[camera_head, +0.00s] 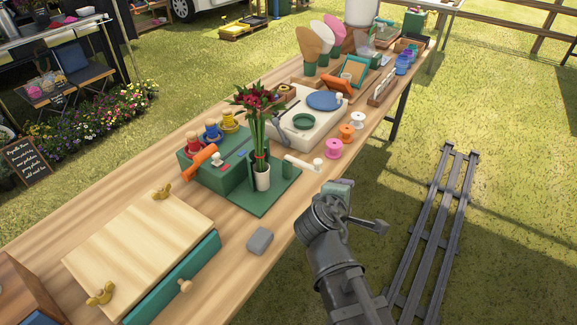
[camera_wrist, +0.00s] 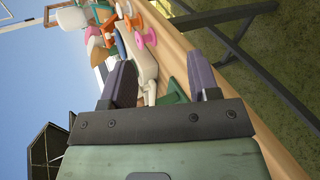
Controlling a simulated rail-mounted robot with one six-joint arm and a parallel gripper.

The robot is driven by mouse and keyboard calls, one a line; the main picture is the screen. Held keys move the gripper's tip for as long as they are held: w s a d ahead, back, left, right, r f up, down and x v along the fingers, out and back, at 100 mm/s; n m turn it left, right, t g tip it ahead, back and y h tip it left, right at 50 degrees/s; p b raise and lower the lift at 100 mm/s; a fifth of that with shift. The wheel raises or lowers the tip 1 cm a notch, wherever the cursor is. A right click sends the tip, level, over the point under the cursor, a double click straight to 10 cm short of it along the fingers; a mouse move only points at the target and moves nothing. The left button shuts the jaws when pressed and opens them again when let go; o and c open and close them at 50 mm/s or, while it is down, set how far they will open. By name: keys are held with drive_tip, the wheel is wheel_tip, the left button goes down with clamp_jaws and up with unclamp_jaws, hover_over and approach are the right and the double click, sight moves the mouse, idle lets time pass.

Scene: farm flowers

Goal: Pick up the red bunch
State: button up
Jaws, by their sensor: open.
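The red bunch (camera_head: 258,102) has dark red flowers on long green stems. It stands upright in a small white cup (camera_head: 262,177) on a green board on the table. My gripper (camera_head: 340,192) is at the table's front edge, to the right of the bunch and apart from it. In the wrist view my gripper (camera_wrist: 160,65) shows two dark fingers spread wide with nothing held between them. I cannot make out the red bunch in the wrist view.
A grey block (camera_head: 260,241) and a wooden box (camera_head: 140,250) sit in front. Pink spool (camera_head: 334,149) and orange spool stand behind.

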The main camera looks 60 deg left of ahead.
sight(257, 146)
drive_tip(key=s+a+r+n+g+y, duration=0.25)
drive_tip(key=s+a+n+y, duration=0.4)
drive_tip(key=n, duration=0.55)
drive_tip(key=s+a+r+n+g+y, duration=0.25)
drive_tip(key=s+a+n+y, duration=0.35)
drive_tip(key=n, duration=0.6)
drive_tip(key=shift+t+h, duration=0.4)
drive_tip(key=shift+h, duration=0.35)
drive_tip(key=x, duration=0.4)
drive_tip(key=s+x, duration=0.1)
drive_tip(key=x, duration=0.1)
drive_tip(key=shift+a+r+b, duration=0.35)
drive_tip(key=x, duration=0.5)
drive_tip(key=shift+w+f+b, duration=0.2)
drive_tip(key=shift+f+b, duration=0.15)
drive_tip(key=shift+d, duration=0.1)
clamp_jaws()
